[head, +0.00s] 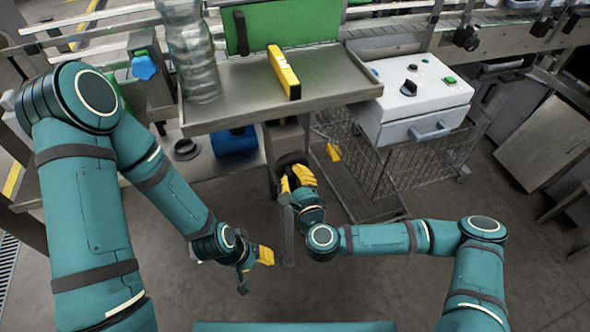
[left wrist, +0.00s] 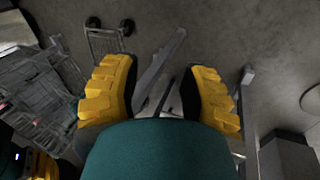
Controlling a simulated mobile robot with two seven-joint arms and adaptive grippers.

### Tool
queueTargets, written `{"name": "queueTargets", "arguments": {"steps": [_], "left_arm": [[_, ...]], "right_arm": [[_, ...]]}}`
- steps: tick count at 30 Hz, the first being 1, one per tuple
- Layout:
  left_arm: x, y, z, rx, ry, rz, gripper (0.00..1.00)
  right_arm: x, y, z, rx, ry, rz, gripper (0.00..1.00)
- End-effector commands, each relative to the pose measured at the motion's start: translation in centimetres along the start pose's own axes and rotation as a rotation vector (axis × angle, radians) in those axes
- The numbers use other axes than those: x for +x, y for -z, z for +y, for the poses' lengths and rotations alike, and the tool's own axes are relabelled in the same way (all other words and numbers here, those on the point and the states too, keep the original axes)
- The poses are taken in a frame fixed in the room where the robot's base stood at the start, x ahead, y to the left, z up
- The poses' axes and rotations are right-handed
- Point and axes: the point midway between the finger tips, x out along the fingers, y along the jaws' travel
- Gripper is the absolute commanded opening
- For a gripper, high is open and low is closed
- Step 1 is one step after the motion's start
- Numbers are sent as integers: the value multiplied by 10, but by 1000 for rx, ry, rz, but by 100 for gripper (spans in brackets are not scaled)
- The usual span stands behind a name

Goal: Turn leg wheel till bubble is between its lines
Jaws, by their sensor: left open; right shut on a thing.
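A yellow spirit level (head: 284,72) lies on the steel tray of the labeller; its bubble and lines are too small to read. Under the tray, a dark round wheel (head: 291,159) sits on the leg column, partly hidden by my right gripper. My right gripper (head: 294,180) is shut at this wheel, its yellow fingers against the wheel's near side; the exact contact is hard to see. My left gripper (head: 258,258) is open and empty, lower and left of the leg. In the left wrist view, its yellow fingers (left wrist: 160,75) stand apart, with floor and grey metal bars beyond them.
A clear ribbed bottle (head: 193,55) stands on the tray's left end. A wire cart (head: 405,165) and a white control box (head: 415,95) are at the right. A blue object (head: 235,140) lies on the lower shelf. The floor in front is open.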

Motion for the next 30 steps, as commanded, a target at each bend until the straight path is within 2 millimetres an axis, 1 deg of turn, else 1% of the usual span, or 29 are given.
{"name": "queueTargets", "arguments": {"steps": [1, 3, 18, 24, 30], "left_arm": [[-5, 2, 2, -1, 0, 3, 43], [-9, 3, 3, -2, 1, 7, 43], [-28, 13, 10, -8, 3, 29, 43], [-32, 15, 12, -10, 3, 34, 43], [-35, 16, 13, -11, 4, 36, 43]], "right_arm": [[1, -2, -4, -49, 5, -2, 0], [1, -3, -3, -116, 5, -3, 0], [2, -2, -1, -581, 7, -3, 0], [2, -1, 0, -734, 8, -2, 0], [2, -1, 0, -842, 8, -1, 0]]}}
